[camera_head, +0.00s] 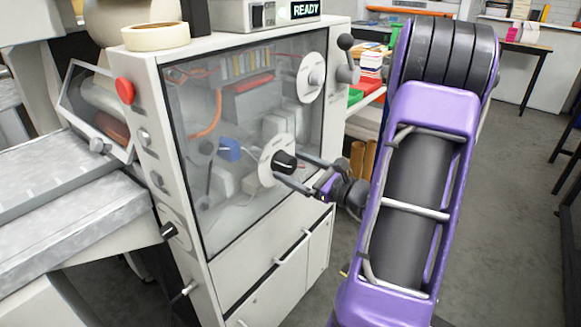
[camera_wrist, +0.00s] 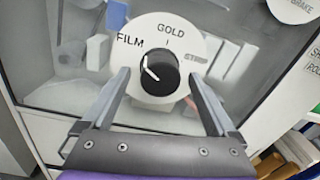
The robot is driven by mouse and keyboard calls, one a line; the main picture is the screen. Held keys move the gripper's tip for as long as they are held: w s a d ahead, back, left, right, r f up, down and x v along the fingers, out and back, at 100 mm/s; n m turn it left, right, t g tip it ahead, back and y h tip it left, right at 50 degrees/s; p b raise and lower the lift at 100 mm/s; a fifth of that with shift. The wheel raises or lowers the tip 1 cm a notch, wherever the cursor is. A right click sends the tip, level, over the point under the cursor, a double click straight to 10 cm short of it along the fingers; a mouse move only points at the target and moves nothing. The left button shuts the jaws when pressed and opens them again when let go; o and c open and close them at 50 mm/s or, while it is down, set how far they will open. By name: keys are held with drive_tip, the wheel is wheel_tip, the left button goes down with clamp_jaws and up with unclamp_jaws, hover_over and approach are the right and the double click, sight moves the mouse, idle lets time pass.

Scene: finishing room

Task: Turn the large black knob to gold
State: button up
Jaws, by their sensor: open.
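The large black knob (camera_head: 284,161) sits on a round white dial plate (camera_head: 267,168) on the machine's clear front panel. In the wrist view the knob (camera_wrist: 160,72) has a white pointer mark that points up and left, toward FILM. The dial plate (camera_wrist: 192,38) reads FILM at left, GOLD at top and a fainter word, seemingly STRIP, at right. My gripper (camera_head: 291,170) is open in front of the dial. In the wrist view its fingers (camera_wrist: 159,76) stand left and right of the knob, with a visible gap on each side.
A second white dial (camera_head: 312,77) and a ball-ended lever (camera_head: 346,60) are above and to the right. A red button (camera_head: 125,91) and smaller knobs line the machine's left edge. A roll of tape (camera_head: 155,37) lies on top. Open floor lies to the right.

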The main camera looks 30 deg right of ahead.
drive_tip(key=shift+w+a, duration=0.2)
drive_tip(key=shift+w, duration=0.45)
drive_tip(key=c, duration=1.4)
drive_tip(key=shift+o, duration=0.2)
